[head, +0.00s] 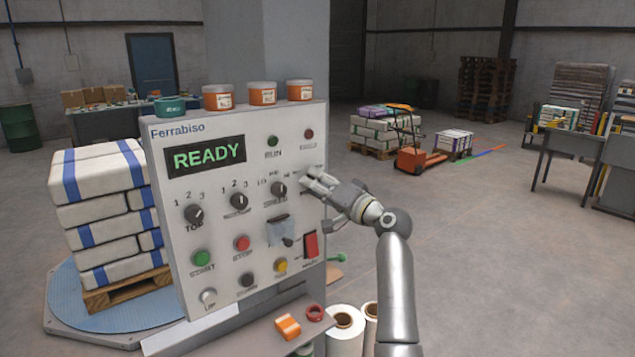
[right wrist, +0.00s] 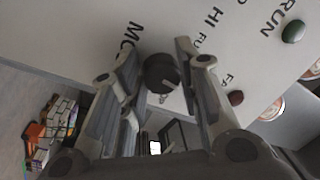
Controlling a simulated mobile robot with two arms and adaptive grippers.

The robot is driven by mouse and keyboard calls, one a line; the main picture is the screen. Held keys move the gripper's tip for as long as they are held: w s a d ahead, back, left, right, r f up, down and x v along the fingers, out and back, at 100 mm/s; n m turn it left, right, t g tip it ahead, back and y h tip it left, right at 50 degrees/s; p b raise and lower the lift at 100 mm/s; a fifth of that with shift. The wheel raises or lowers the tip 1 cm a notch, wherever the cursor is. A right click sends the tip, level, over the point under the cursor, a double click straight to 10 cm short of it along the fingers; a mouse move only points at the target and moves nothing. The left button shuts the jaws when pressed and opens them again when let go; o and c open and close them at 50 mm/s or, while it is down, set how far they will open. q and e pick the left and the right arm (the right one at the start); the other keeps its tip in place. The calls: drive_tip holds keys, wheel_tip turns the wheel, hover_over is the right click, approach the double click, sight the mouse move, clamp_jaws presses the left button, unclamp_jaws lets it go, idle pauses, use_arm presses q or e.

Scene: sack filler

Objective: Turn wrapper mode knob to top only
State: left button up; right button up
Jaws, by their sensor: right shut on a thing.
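The control panel (head: 240,230) faces me, with a lit READY display. The mode knob (right wrist: 160,72) is dark and round with a pale pointer line. It sits between the fingers of my right gripper (right wrist: 158,85) in the right wrist view, next to partly hidden lettering that starts with "MO". In the head view my right gripper (head: 312,182) is at the panel's right edge and hides this knob. The gripper is shut on the knob. Which label the pointer faces is hard to tell. My left gripper is not in view.
Three other knobs (head: 194,214) share the row to the left. Buttons and a red switch (head: 311,244) lie below. Orange jars (head: 262,93) stand on top of the panel. A pallet of striped sacks (head: 105,205) stands on the turntable (head: 70,310) at left.

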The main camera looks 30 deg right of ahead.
drive_tip(key=shift+a+r+m+h+p, duration=0.1)
drive_tip(key=shift+m+h+p, duration=0.15)
drive_tip(key=shift+m+p, duration=1.45)
drive_tip(key=shift+r+m+h+p, duration=0.2)
drive_tip(key=shift+m+p, duration=0.55)
drive_tip(key=shift+m, duration=1.75)
drive_tip(key=shift+f+m, duration=0.25)
drive_tip(key=shift+m, duration=0.05)
drive_tip(key=o, duration=1)
drive_tip(key=s, duration=0.4)
drive_tip(key=s+f, duration=0.1)
drive_tip(key=s, duration=0.3)
drive_tip(key=s+d, duration=0.1)
drive_tip(key=s, duration=0.3)
drive_tip(key=shift+f, duration=0.2)
